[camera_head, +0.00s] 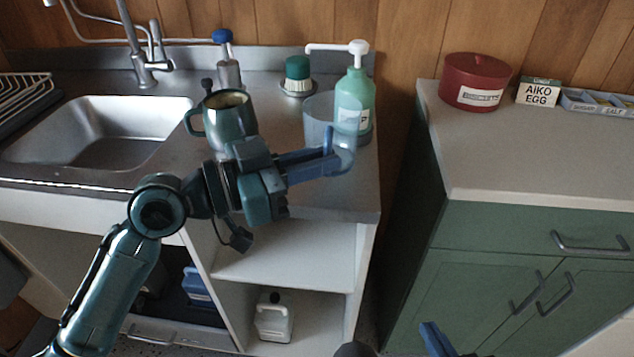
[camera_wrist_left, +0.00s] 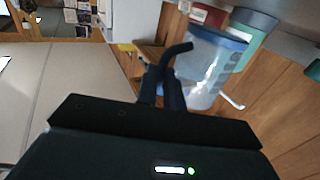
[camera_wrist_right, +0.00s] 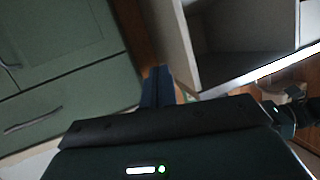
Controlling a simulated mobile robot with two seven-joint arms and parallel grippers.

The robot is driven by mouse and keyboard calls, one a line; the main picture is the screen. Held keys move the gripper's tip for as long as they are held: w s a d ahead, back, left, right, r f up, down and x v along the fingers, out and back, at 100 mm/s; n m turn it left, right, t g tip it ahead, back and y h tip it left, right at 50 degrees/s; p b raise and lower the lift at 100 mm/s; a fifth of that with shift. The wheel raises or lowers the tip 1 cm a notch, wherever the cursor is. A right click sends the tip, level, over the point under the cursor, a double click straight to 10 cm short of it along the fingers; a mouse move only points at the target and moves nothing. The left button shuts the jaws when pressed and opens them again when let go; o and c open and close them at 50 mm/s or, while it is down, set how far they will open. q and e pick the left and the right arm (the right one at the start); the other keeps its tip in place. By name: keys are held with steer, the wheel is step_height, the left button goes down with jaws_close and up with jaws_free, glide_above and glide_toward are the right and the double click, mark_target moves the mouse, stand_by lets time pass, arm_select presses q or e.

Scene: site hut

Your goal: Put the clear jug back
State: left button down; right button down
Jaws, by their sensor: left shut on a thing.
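The clear jug (camera_head: 318,112) is a see-through, bluish vessel at the right end of the sink counter, in front of the green pump bottle (camera_head: 360,88). My left gripper (camera_head: 338,152) is shut on the jug, at its handle side. In the left wrist view the jug (camera_wrist_left: 208,70) is just beyond my left fingers (camera_wrist_left: 165,88). I cannot tell whether its base touches the counter. My right gripper (camera_head: 434,340) is low at the bottom edge of the head view. In the right wrist view its fingers (camera_wrist_right: 157,86) are together with nothing visible between them.
A teal mug (camera_head: 229,115), a blue-topped bottle (camera_head: 227,65) and a green-topped brush (camera_head: 297,75) stand on the counter near the sink (camera_head: 100,135). Across a gap, the green cabinet (camera_head: 520,150) holds a red pot (camera_head: 474,80), a sign and a tray; its front top is clear.

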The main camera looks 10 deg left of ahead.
arm_select(q)
step_height(320, 180, down, 3)
steer(key=shift+f+b, duration=0.2)
steer(key=shift+b, duration=0.15)
arm_select(e)
steer(key=shift+s+d+r, duration=0.1)
steer(key=shift+d+r, duration=0.1)
arm_select(q)
steer(key=shift+f, duration=0.1)
steer(key=shift+f, duration=0.15)
steer(key=c, duration=1.5)
jaws_free()
arm_select(e)
steer(key=shift+f, duration=0.2)
arm_select(q)
steer(key=shift+r, duration=0.2)
arm_select(e)
steer(key=shift+a+r, duration=0.1)
steer(key=shift+r, duration=0.05)
